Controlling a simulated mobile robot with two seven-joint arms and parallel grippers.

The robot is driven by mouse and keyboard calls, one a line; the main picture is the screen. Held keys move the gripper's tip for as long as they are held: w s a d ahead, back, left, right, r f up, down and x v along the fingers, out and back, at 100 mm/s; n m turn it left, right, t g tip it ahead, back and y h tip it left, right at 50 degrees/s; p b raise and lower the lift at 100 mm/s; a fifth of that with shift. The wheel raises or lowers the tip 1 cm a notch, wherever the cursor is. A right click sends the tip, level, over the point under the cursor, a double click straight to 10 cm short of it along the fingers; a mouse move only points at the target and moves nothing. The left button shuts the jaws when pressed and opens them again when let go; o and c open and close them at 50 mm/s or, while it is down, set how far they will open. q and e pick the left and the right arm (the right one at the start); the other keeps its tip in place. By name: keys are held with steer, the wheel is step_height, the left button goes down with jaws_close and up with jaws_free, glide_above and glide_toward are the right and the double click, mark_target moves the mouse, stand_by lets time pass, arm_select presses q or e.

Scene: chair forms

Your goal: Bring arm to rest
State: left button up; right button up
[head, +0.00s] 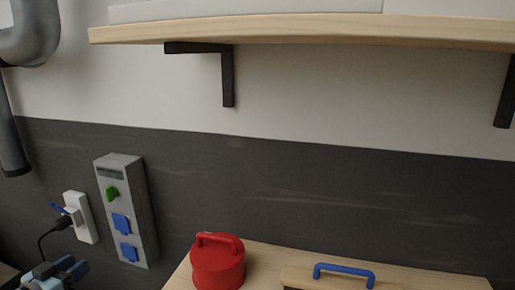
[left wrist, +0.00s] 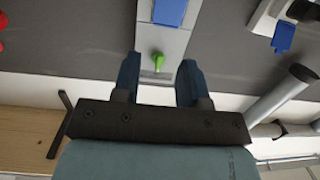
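My left gripper (head: 58,274) shows at the bottom left corner of the head view, only partly in frame. In the left wrist view the left gripper (left wrist: 159,66) has its two blue-grey fingers spread apart with nothing held between them. A grey wall box (head: 128,208) with a green knob (head: 112,193) and blue socket covers is to the right of and above the gripper in the head view. In the left wrist view the green knob (left wrist: 157,61) appears between the fingertips; I cannot tell how far off. My right gripper is in neither view.
A white wall socket (head: 88,218) with a black plug and cable is close above the left gripper. A red lidded pot (head: 217,262) and a blue handle (head: 344,272) are on a wooden surface (head: 262,258). A wooden shelf (head: 300,30) on black brackets runs along the top.

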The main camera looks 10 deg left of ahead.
arm_select(q)
steer(key=s+d+f+g, duration=0.2)
steer(key=s+d+f, duration=0.2)
steer(key=d+f, duration=0.5)
steer(key=s+d+f+g, duration=0.2)
steer(key=s+d+f, duration=0.35)
steer(key=f, duration=0.55)
steer(key=s+d+f+m+h, duration=0.1)
steer(key=s+d+f, duration=0.2)
steer(key=d, duration=0.6)
steer(key=s+d+f+m+g+h, duration=0.1)
steer(key=s+d+f, duration=0.2)
steer(key=d, duration=0.6)
steer(key=shift+d+f+g, duration=0.3)
steer(key=shift+d+f, duration=0.05)
steer(key=shift+f, duration=0.25)
